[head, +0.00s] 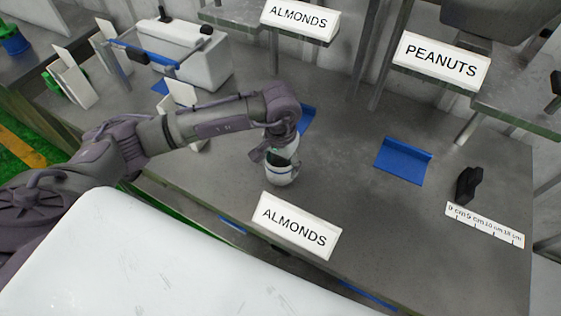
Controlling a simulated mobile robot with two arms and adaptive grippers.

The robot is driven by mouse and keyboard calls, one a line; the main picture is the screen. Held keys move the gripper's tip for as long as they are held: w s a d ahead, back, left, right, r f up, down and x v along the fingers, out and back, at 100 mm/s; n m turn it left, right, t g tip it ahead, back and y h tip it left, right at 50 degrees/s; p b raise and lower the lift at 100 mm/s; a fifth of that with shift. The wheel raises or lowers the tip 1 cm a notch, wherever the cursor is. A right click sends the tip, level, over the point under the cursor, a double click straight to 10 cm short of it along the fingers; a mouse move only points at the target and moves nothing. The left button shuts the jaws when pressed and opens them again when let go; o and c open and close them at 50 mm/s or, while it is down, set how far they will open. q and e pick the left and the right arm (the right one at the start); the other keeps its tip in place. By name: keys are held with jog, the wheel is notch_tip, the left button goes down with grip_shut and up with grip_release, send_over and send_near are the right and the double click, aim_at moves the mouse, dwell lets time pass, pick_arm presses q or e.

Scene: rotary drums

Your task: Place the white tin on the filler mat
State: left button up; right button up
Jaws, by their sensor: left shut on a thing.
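My left gripper (279,157) reaches in from the left and points down over the grey bench. It is shut on the white tin (281,177), which looks upright with a dark opening at its top. I cannot tell whether the tin touches the bench. A blue mat (306,119) shows just behind my left wrist, partly hidden by it. Another blue mat (403,160) lies bare to the right, below the PEANUTS sign. No label shows which one is the filler mat. My right gripper is not in view.
An ALMONDS sign (297,227) stands at the bench's front edge, close to the tin. A black block (468,185) and a ruler strip (484,225) are at the right. A white box (185,52) is at the back left. Bench between tin and right mat is clear.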

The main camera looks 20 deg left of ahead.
pick_arm(q)
jog(key=shift+f, duration=0.6)
jog(key=o, duration=1)
jog(key=shift+c, duration=0.2)
jog(key=o, duration=0.5)
jog(key=shift+c, duration=0.2)
jog(key=shift+r, duration=0.1)
